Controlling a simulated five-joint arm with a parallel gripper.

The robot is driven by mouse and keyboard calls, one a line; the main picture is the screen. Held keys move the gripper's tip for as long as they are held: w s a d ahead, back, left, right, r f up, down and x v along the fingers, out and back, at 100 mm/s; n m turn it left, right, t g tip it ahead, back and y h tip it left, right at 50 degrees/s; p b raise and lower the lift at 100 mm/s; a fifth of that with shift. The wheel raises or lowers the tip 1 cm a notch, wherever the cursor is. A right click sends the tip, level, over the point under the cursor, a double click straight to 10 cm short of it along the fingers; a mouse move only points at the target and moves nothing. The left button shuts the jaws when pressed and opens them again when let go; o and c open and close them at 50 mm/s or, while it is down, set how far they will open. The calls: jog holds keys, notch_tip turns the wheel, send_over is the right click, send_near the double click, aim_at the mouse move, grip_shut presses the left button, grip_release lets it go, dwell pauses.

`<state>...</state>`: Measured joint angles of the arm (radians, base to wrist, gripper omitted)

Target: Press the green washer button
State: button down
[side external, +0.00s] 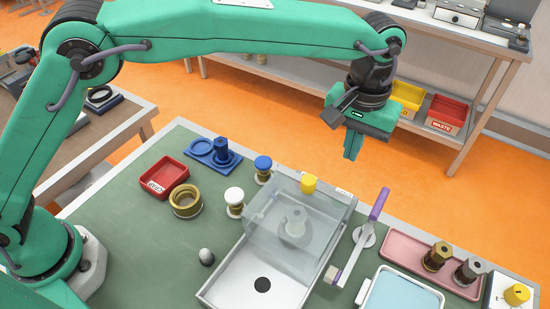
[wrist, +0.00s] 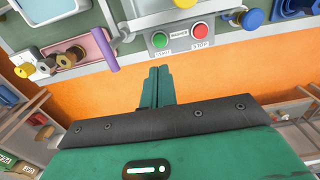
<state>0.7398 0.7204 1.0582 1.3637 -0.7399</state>
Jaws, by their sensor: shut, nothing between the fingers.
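The green washer button (wrist: 159,40) sits on a grey panel at the top middle of the wrist view. A red button marked STOP (wrist: 199,31) is to its right, with a small label between them. In the side view the buttons are hidden by the far side of the clear-lidded box (side external: 300,215). My gripper (side external: 350,156) is above and beyond that box's far edge, pointing down. Its green fingers (wrist: 161,72) are shut and empty. In the wrist view they appear just below the green button, with a gap of uncertain depth.
A lever with a purple handle (side external: 379,204) stands right of the box. A pink tray (side external: 405,250) holds metal fittings. A yellow knob (side external: 309,183) is on the lid. Blue and white knobs (side external: 234,196), a brass ring (side external: 186,201) and a red tray (side external: 168,176) lie left.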

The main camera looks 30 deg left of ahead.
notch_tip(320, 180, down, 14)
jog(key=shift+r, duration=0.25)
dwell(0.4)
